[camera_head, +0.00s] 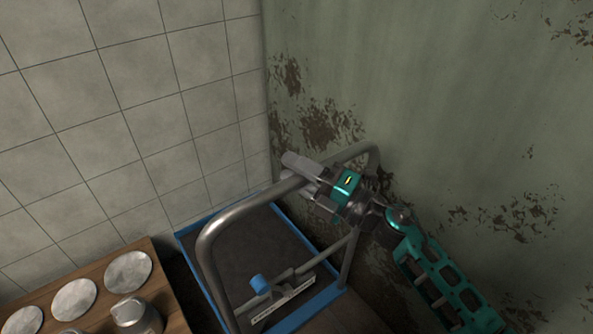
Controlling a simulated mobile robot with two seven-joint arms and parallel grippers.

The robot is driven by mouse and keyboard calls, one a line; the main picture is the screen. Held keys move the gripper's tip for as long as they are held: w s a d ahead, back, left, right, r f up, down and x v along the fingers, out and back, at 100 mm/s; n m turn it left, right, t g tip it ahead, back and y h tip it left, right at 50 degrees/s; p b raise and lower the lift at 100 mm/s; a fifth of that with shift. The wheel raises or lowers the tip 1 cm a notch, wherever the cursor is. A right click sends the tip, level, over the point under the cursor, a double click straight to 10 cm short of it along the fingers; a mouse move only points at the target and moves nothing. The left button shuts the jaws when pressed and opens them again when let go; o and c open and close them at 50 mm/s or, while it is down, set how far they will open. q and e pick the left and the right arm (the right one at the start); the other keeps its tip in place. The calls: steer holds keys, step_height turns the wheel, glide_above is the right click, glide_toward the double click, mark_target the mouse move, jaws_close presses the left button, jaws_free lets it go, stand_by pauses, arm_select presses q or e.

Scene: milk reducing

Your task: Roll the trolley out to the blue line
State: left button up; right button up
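The trolley has a dark flat deck (245,250) with a blue rim and a grey tubular handle (240,212) that rises toward me. It stands in the corner between the tiled wall and the green wall. My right gripper (303,176) comes in from the right, at the handle's top bar. Its fingers lie on either side of the bar and look closed on it. My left gripper is not in view. No blue line on the floor can be made out; the only blue I see is on the trolley.
A wooden surface (160,279) with several round metal lids (128,272) stands at the lower left, close beside the trolley. The tiled wall (120,110) is behind, and the peeling green wall (430,110) is close on the right. Little floor shows.

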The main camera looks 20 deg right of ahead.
jaws_close()
steer(key=shift+s, duration=0.1)
stand_by(0.4)
